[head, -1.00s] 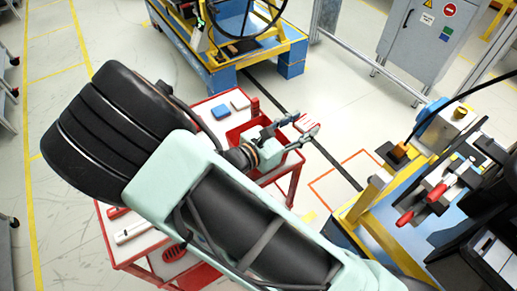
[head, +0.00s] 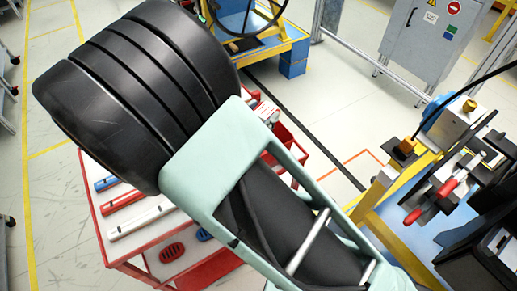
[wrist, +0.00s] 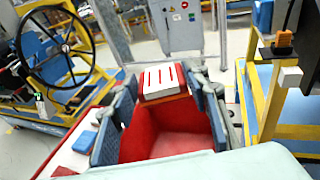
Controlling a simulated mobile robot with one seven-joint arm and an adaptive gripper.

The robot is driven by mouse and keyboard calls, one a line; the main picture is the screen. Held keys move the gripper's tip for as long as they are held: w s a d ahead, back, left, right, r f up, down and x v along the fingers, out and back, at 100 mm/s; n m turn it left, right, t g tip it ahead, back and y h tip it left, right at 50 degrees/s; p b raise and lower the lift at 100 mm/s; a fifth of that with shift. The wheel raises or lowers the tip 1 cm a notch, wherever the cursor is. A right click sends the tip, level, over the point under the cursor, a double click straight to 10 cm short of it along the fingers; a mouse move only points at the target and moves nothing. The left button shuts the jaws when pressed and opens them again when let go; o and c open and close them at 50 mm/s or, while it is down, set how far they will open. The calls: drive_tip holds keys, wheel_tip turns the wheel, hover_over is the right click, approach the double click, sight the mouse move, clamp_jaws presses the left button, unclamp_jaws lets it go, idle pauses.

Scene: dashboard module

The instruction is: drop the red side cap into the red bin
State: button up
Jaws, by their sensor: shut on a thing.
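The side cap (wrist: 168,78), red with a pale face and red slots, sits between the fingertips of my gripper (wrist: 163,86) in the wrist view. The fingers are shut on it from left and right. The red bin (wrist: 172,135) shows open below and nearer, its red inside visible between the fingers. The cap appears above the bin's far side in this view; its height cannot be told. In the head view a part of the red bin (head: 291,142) shows right of my arm. There my arm hides most of the gripper, and the cap cannot be made out.
A red and white cart (head: 128,248) holds blue, red and white parts on its top and red and blue pieces lower down. A yellow and blue fixture (head: 385,190) stands at right. A steering wheel stand (wrist: 55,60) is at back left. Clear floor lies between.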

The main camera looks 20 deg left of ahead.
drive_tip(key=shift+f, duration=0.5)
drive_tip(key=o, duration=1.2)
drive_tip(key=v, duration=1.2)
